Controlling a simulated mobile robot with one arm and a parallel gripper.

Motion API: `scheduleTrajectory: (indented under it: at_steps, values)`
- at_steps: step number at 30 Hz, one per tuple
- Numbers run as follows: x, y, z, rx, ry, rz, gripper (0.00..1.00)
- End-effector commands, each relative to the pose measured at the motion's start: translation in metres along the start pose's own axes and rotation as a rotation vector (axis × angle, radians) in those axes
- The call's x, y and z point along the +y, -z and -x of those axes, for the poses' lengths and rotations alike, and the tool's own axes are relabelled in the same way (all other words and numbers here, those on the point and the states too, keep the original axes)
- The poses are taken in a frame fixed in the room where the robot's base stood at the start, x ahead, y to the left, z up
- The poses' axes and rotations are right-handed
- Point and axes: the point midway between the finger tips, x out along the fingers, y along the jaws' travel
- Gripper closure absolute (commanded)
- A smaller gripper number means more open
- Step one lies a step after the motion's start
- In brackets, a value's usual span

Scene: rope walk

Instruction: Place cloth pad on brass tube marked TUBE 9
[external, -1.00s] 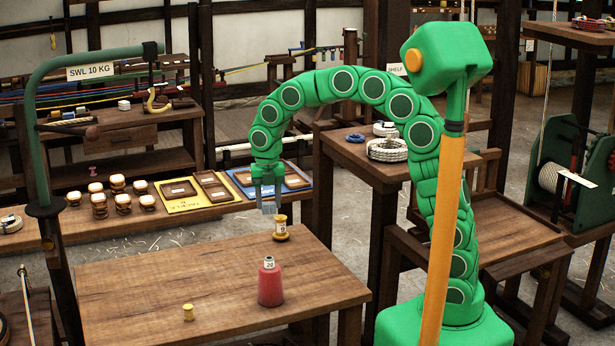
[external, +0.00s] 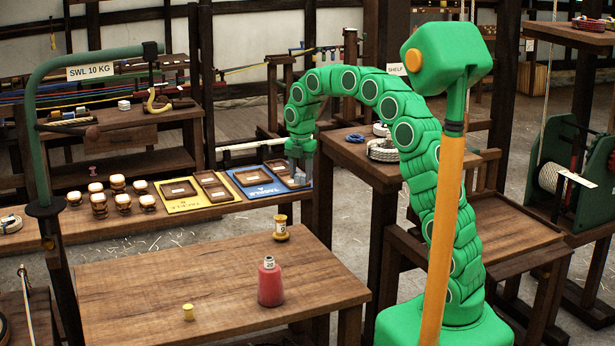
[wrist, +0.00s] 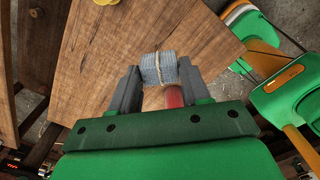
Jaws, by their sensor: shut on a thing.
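My gripper (external: 299,178) is shut on the cloth pad, a grey bundle tied with a light cord, which shows best between the fingers in the wrist view (wrist: 158,68). In the external view my gripper is raised, in front of the blue mat's right end. A brass piece with a flared base and pale label (external: 281,228) stands upright at the table's far edge; its marking is too small to read surely. A small plain brass cylinder (external: 188,312) stands nearer the front. I cannot tell which is TUBE 9.
A red bottle (external: 270,284) with a label on its neck stands on the wooden table (external: 150,285). Behind are a yellow mat (external: 185,203) and a blue mat (external: 243,191) with wooden trays, beside several small jars (external: 118,183). The table's left middle is clear.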

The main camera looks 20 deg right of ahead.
Motion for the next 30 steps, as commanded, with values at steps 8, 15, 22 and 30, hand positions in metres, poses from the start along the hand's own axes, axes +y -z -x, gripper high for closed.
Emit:
scheduleTrajectory:
  at_steps: [8, 15, 22, 30]
  values:
    - [-0.005, -0.016, -0.012, 0.001, 0.002, -0.03, 0.82]
    - [-0.006, -0.015, -0.039, 0.002, 0.003, -0.03, 0.82]
    - [-0.001, -0.018, -0.053, 0.001, 0.001, -0.029, 0.82]
    - [0.022, -0.033, -0.065, -0.001, -0.001, -0.029, 0.82]
